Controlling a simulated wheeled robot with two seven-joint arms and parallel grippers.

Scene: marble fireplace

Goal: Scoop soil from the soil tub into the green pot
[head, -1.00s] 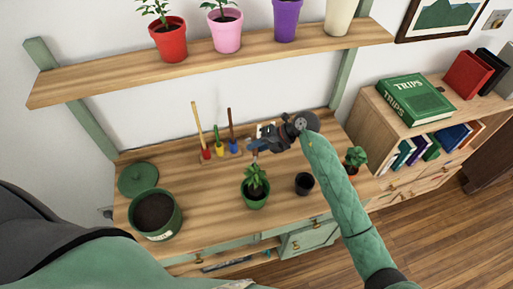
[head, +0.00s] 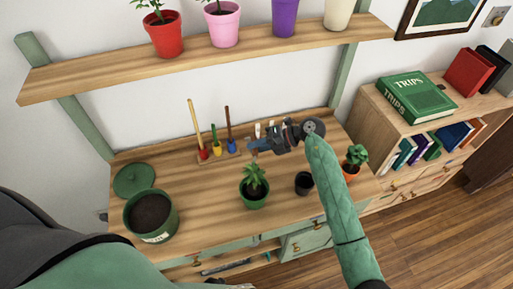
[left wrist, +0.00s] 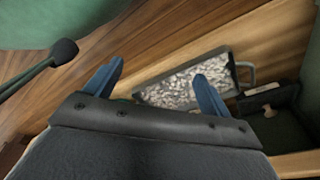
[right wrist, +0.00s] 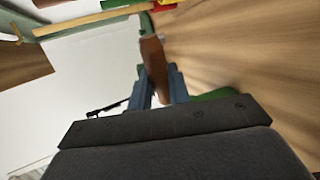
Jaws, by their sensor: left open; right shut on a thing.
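The soil tub (head: 160,236), green and full of dark soil (head: 151,211), stands at the left of the wooden bench. A green pot (head: 253,202) with a leafy plant stands mid-bench. My right gripper (head: 258,145) is above the bench's back part, right of the tool rack, up and behind the green pot. It is shut on a brown handle (right wrist: 153,62), seen in the right wrist view; the tool's working end is not clear. My left gripper (left wrist: 157,84) is open and empty in the left wrist view, above a tray of grey gravel-like bits (left wrist: 185,85).
A rack (head: 220,154) holds upright tools with yellow, green and brown handles. A green lid (head: 134,180) lies behind the tub. A small black pot (head: 304,184) and an orange-potted plant (head: 351,170) stand at right. A shelf (head: 120,72) with potted plants hangs above.

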